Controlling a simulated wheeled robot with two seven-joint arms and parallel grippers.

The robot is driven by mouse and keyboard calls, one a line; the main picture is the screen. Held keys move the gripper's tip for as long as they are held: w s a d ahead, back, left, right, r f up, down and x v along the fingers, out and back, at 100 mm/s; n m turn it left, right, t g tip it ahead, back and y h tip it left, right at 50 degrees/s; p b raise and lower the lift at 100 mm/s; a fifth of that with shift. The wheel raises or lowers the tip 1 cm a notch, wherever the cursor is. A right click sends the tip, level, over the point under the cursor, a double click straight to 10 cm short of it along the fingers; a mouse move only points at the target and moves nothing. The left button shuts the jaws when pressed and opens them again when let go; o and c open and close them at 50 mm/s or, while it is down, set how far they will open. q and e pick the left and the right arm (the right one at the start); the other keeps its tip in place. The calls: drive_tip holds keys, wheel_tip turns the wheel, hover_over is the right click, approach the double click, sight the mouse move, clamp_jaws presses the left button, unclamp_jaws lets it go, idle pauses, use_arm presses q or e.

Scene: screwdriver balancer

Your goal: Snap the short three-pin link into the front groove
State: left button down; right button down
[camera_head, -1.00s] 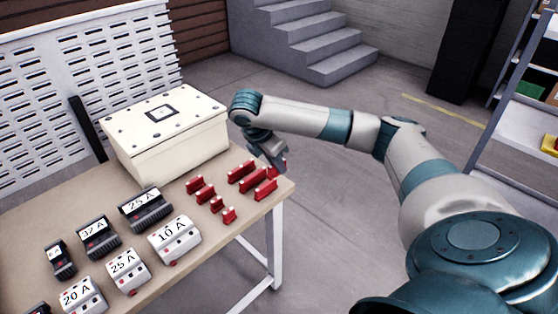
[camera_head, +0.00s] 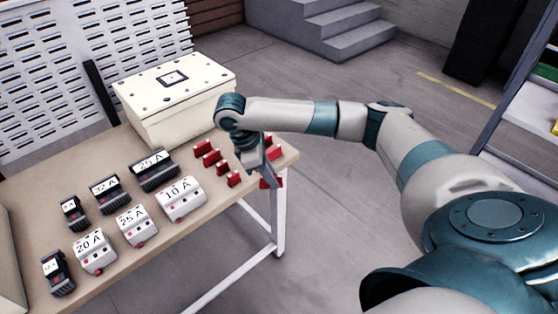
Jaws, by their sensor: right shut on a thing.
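My right gripper (camera_head: 269,176) points down at the table's right edge. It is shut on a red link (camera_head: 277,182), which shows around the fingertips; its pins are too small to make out. Whether the link touches the table is unclear. Several small red links stand in a row left of the gripper, among them one at the near end (camera_head: 233,180) and one at the far end (camera_head: 202,146). A longer red link (camera_head: 278,152) stands behind the gripper; my wrist hides others. I cannot make out a front groove. My left gripper is not in view.
A cream lidded box (camera_head: 178,95) stands at the back of the wooden table (camera_head: 110,265). Dark and white breakers with ampere labels, such as the white 10 A one (camera_head: 180,199), stand in rows at left and centre. A perforated panel (camera_head: 60,70) rises behind.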

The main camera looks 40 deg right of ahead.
drive_tip(key=s+a+f+m+g+y, duration=0.2)
drive_tip(key=s+a+f+m+y, duration=0.1)
drive_tip(key=s+a+m, duration=0.8)
drive_tip(key=a+f, duration=0.1)
drive_tip(key=a, duration=0.2)
drive_tip(key=shift+s+a, duration=0.25)
drive_tip(key=shift+a, duration=0.1)
drive_tip(key=shift+a, duration=0.1)
